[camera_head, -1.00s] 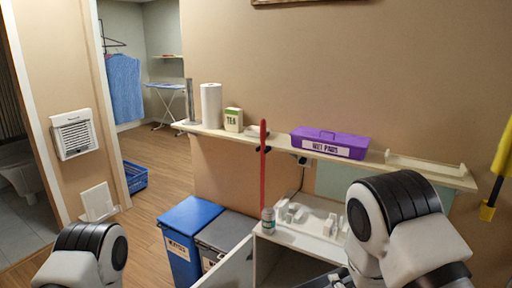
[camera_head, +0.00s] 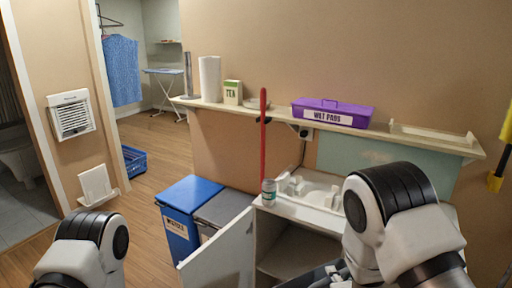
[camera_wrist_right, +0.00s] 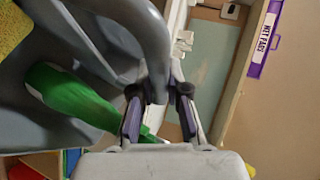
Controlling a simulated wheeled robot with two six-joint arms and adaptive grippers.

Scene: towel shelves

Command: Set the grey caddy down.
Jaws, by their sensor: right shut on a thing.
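The grey caddy (camera_wrist_right: 156,45) fills the left of the right wrist view, seen from close above. My right gripper (camera_wrist_right: 160,105) is shut on its handle, a grey bar that runs between the two fingers. A green bottle (camera_wrist_right: 75,98) lies in the caddy, and a yellow thing (camera_wrist_right: 12,28) shows at its upper left. In the head view my right arm covers most of this area, and only a dark part shows low beside the arm. My left gripper is out of view; only its arm shows at the lower left.
A white cabinet (camera_head: 285,209) with an open door (camera_head: 222,252) stands below a wall shelf (camera_head: 235,109). A purple box (camera_head: 332,112) sits on the shelf. Blue bin (camera_head: 190,210) is left.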

